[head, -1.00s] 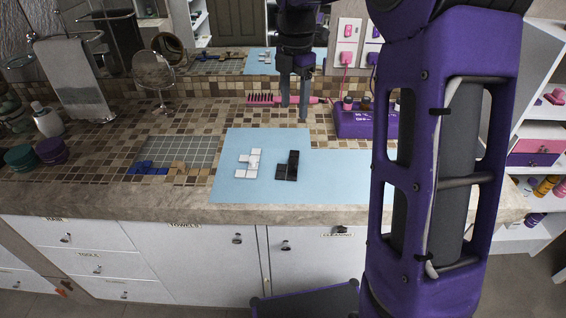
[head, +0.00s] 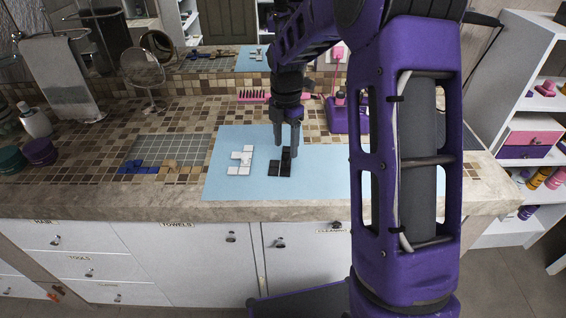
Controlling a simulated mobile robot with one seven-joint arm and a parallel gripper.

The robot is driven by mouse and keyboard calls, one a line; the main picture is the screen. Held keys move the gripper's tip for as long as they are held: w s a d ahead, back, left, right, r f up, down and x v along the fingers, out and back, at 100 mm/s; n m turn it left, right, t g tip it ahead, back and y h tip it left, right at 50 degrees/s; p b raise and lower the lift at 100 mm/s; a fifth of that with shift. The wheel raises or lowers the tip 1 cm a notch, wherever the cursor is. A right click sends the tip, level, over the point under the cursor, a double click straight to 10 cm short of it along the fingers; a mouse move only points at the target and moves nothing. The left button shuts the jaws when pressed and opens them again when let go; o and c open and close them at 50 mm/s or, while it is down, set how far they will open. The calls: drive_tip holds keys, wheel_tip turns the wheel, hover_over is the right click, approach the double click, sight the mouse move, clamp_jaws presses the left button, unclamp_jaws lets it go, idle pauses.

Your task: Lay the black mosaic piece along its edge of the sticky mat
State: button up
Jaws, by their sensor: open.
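The black mosaic piece (head: 279,169), a stepped shape of small squares, lies flat on a light blue sheet (head: 320,172). A grey gridded mat (head: 165,148), which looks like the sticky mat, lies on the counter to its left. A blue piece (head: 139,168) and a tan piece (head: 182,166) lie along that mat's front edge. My gripper (head: 286,150) points down with open fingers right at the black piece, covering part of its far end. I cannot tell whether the fingertips touch it.
A white mosaic piece (head: 241,159) lies on the sheet just left of the black one. A pink comb (head: 254,96) and a purple socket box (head: 346,116) stand farther back. A round mirror (head: 143,67) stands behind the gridded mat. The sheet's front left is clear.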

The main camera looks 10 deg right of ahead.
sight(286, 156)
wheel_tip(286, 156, down, 4)
drive_tip(key=shift+w+r, duration=0.15)
clamp_jaws()
